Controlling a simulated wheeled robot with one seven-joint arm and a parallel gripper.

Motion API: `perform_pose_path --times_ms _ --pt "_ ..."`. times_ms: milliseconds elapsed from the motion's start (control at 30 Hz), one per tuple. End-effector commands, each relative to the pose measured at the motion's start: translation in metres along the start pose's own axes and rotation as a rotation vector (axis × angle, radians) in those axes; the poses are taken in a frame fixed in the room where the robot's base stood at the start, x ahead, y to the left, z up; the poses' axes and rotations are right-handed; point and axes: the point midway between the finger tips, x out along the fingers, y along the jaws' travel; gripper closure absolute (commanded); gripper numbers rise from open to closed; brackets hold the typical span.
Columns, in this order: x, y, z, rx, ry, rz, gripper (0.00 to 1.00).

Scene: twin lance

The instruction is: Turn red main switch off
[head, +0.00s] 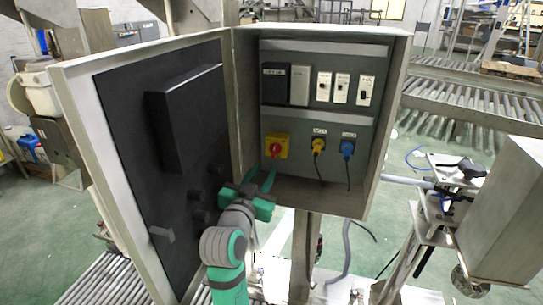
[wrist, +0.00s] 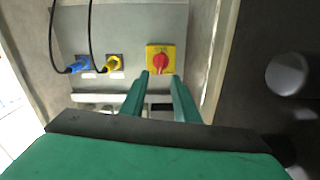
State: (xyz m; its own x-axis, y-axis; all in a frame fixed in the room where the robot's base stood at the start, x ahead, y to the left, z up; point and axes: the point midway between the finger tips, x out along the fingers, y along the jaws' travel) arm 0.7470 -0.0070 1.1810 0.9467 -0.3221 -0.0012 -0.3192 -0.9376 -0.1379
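The red main switch (head: 276,148) is a red knob on a yellow square plate, low on the left of the open cabinet's back panel. In the wrist view the red knob (wrist: 160,61) shows just beyond my fingertips, and its handle looks roughly upright. My gripper (head: 263,172) is in the cabinet opening, just below the switch in the head view. In the wrist view my gripper (wrist: 159,78) has its two green fingers apart, with nothing between them. The fingertips seem short of the knob; the exact gap cannot be told.
The cabinet door (head: 92,150) stands open on the left, close to my arm. Right of the switch are a yellow plug (head: 318,145) and a blue plug (head: 347,149) with hanging black cables. Breaker modules (head: 300,85) sit above. The cabinet's right wall (head: 390,120) bounds the space.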

Motion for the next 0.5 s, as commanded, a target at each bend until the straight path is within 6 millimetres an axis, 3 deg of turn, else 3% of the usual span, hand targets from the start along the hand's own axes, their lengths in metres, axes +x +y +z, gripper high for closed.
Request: perform_pose_path --times_ms 500 --pt "0.082 -0.004 0.0 0.004 0.0 -0.005 0.72"
